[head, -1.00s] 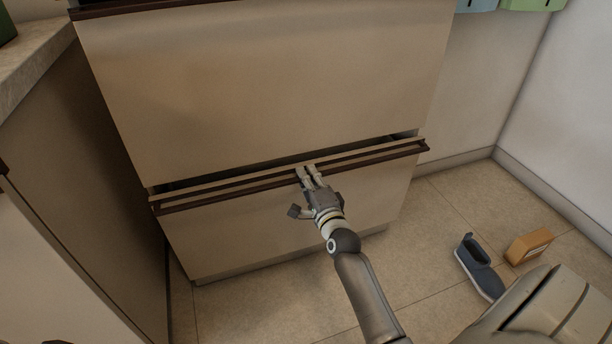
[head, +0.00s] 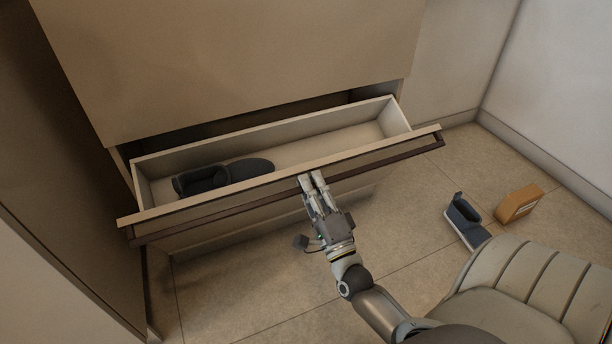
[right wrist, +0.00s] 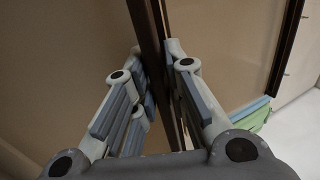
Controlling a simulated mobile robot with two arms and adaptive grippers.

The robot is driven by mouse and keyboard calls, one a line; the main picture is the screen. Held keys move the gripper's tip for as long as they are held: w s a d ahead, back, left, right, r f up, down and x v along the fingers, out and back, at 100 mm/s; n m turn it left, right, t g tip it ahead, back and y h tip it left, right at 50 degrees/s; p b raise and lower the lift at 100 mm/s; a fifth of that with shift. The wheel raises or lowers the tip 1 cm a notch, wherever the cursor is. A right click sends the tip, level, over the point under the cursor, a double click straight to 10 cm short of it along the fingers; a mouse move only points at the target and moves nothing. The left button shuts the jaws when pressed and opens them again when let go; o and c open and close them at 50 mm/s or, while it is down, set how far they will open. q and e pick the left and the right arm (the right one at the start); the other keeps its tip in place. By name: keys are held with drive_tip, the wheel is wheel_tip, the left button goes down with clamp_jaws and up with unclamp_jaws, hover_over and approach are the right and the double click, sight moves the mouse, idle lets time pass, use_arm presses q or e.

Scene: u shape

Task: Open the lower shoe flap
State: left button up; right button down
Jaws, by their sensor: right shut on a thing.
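The lower shoe flap (head: 280,180) is tilted out of the cabinet, with its inside showing in the head view. A dark shoe (head: 222,177) lies inside it, left of the middle. A dark brown handle strip (head: 400,152) runs along the flap's front top edge. My right gripper (head: 313,182) is shut on this strip near its middle. In the right wrist view the fingers (right wrist: 158,70) close around the dark strip (right wrist: 150,40). My left gripper is not in view.
The upper flap (head: 230,60) above is shut. A dark blue shoe (head: 465,222) and an orange box (head: 518,204) lie on the floor at the right. The tiled floor (head: 240,295) in front of the flap is clear.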

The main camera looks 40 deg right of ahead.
drive_tip(key=shift+s+a+f, duration=0.2)
drive_tip(key=shift+s+f, duration=0.4)
drive_tip(key=shift+s, duration=0.15)
drive_tip(key=c, duration=1.4)
unclamp_jaws()
drive_tip(key=shift+c, duration=0.2)
drive_tip(key=shift+s, duration=0.1)
drive_tip(key=v, duration=1.2)
drive_tip(key=shift+c, duration=0.4)
